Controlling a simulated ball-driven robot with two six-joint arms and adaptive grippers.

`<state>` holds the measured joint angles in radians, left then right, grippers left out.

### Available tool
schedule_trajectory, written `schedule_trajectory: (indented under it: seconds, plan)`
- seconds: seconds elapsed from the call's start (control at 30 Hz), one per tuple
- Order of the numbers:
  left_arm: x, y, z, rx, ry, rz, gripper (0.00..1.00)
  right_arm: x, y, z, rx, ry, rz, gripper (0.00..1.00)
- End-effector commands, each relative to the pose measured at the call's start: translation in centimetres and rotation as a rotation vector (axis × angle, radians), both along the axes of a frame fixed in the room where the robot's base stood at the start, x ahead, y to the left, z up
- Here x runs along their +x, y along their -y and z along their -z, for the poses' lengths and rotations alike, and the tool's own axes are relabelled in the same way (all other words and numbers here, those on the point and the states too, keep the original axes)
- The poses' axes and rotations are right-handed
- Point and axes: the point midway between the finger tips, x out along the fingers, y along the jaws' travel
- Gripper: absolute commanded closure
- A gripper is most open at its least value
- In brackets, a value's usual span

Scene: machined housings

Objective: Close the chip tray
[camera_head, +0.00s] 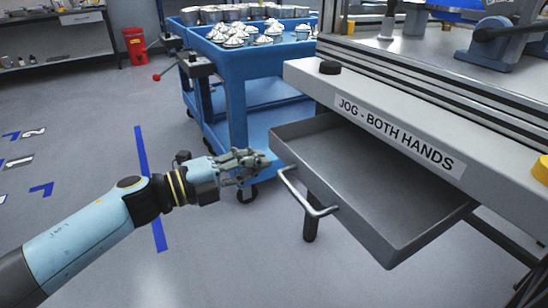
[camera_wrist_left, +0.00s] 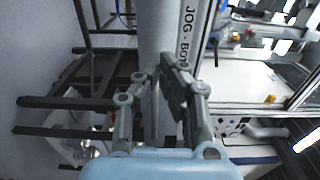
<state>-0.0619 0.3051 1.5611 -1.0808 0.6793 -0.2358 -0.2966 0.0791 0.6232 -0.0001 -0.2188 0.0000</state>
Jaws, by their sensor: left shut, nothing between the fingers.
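The chip tray (camera_head: 350,190) is a grey, empty, shallow drawer pulled well out from under the machine's front ledge in the head view. Its bent metal bar handle (camera_head: 308,196) is on its left-hand front side. My left gripper (camera_head: 262,162) is shut and empty, just left of the tray's corner, above and left of the handle. I cannot tell whether it touches the tray. In the left wrist view the gripper fingers (camera_wrist_left: 164,95) point toward a grey surface beside the machine label. My right gripper is not in view.
The machine ledge (camera_head: 440,120) with a "JOG - BOTH HANDS" label overhangs the tray. A blue cart (camera_head: 232,92) carrying metal parts stands behind the gripper. A red bin (camera_head: 135,48) is farther back.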

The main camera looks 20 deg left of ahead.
Motion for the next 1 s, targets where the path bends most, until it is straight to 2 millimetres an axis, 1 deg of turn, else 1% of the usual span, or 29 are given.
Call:
schedule_trajectory:
  seconds: [0.03, 0.1, 0.23, 0.4, 0.77, 0.87, 1.0]
  plan:
    - [0.8, 0.6, -0.1, -0.002, 0.003, -0.001, 1.0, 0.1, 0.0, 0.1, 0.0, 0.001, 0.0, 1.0]
    - [1.7, 1.3, -0.1, -0.003, 0.003, -0.001, 1.0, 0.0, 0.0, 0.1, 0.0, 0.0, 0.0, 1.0]
    - [2.7, 2.1, 0.0, -0.002, 0.001, -0.002, 1.0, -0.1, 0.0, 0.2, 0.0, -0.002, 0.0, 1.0]
    - [3.2, 2.5, 0.0, -0.001, 0.0, -0.001, 1.0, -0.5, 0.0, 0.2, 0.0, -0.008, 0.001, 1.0]
    - [3.3, 2.6, 0.0, -0.001, 0.0, -0.001, 1.0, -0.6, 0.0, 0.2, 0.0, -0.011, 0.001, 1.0]
    - [3.9, 3.0, 0.0, -0.002, 0.001, -0.002, 1.0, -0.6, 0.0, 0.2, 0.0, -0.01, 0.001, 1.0]
    - [5.8, 4.5, -0.2, -0.004, 0.002, -0.001, 1.0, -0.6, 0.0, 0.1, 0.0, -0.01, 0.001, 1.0]
